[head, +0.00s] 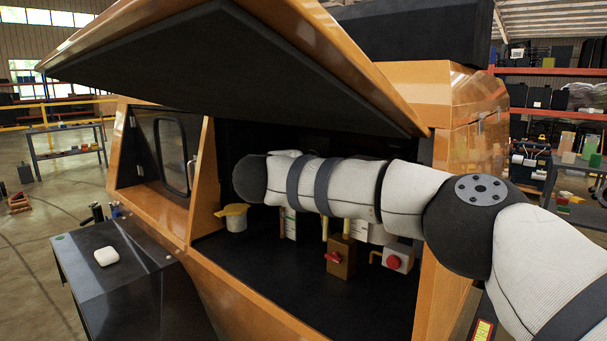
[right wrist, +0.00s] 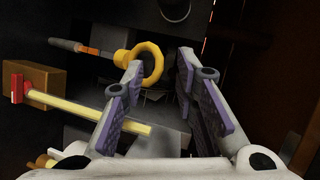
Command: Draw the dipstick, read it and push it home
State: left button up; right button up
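The dipstick's yellow ring handle (right wrist: 157,67) shows in the right wrist view, with an orange section and a dark rod running left from it. My right gripper (right wrist: 160,62) is open. The ring is at its left fingertip, partly hidden by that finger, and I cannot tell whether they touch. No object is clearly held between the fingers. In the head view my right arm reaches across the open engine bay (head: 290,265), and its forearm hides the gripper and the dipstick. My left gripper is not in view.
A brown box with a red handle (head: 340,257) and a pale block with a red knob (head: 398,258) stand in the bay. A yellow-topped white pot (head: 235,218) is at its left. The raised orange hood (head: 330,60) hangs above. A white pad (head: 106,256) lies on a dark cabinet.

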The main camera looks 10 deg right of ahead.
jog(key=shift+a, duration=0.1)
jog(key=v, duration=1.2)
